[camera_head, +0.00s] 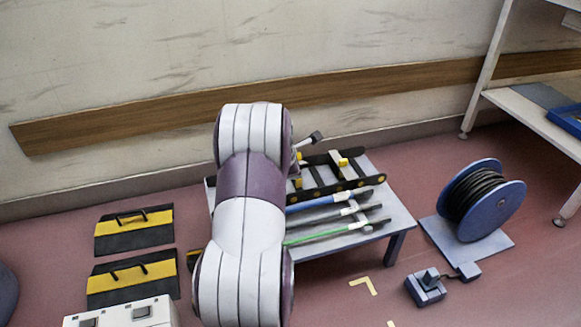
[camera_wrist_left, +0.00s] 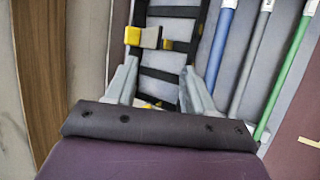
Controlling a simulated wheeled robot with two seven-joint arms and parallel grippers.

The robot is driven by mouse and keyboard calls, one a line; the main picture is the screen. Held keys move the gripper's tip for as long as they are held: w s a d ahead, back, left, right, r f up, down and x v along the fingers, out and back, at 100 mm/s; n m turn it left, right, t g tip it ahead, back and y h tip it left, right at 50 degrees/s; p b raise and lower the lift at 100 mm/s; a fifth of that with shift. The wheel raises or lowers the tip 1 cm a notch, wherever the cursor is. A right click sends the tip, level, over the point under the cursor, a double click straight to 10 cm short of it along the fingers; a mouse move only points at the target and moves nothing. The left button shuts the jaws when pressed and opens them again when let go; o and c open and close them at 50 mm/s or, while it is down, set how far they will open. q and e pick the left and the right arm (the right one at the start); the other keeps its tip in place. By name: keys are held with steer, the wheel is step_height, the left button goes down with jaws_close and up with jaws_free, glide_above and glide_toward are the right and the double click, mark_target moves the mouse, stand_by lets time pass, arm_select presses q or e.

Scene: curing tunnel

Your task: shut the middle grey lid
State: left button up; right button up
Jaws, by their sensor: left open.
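I cannot make out a grey lid for certain. A black ladder-like frame (camera_head: 330,172) with yellow blocks lies along the far side of a grey table (camera_head: 397,222); it also shows in the left wrist view (camera_wrist_left: 163,54). A pale block with a yellow end (camera_wrist_left: 143,37) sits across the frame. In front of the frame lie a blue rod (camera_head: 320,203), a grey rod (camera_head: 325,219) and a green rod (camera_head: 310,237), side by side. My left gripper (camera_wrist_left: 159,66) is open and empty over the frame. My left arm hides the table's left part. My right gripper is out of view.
Two black-and-yellow cases (camera_head: 134,231) and a pale box (camera_head: 122,313) stand on the floor at left. A blue cable reel (camera_head: 502,203) and a small blue-grey device (camera_head: 425,287) stand right of the table. A shelf (camera_head: 540,117) is at far right. A wooden rail (camera_head: 120,122) runs along the wall.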

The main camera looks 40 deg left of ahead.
arm_select(q)
steer(key=shift+s+d+r, duration=0.5)
steer(key=shift+s+r, duration=0.05)
steer(key=shift+s, duration=0.15)
steer(key=shift+s+d+r, duration=0.5)
steer(key=shift+s, duration=0.15)
steer(key=p+v, duration=0.6)
steer(key=v, duration=0.6)
steer(key=shift+s+r, duration=0.2)
steer(key=shift+s, duration=0.05)
steer(key=shift+d, duration=0.1)
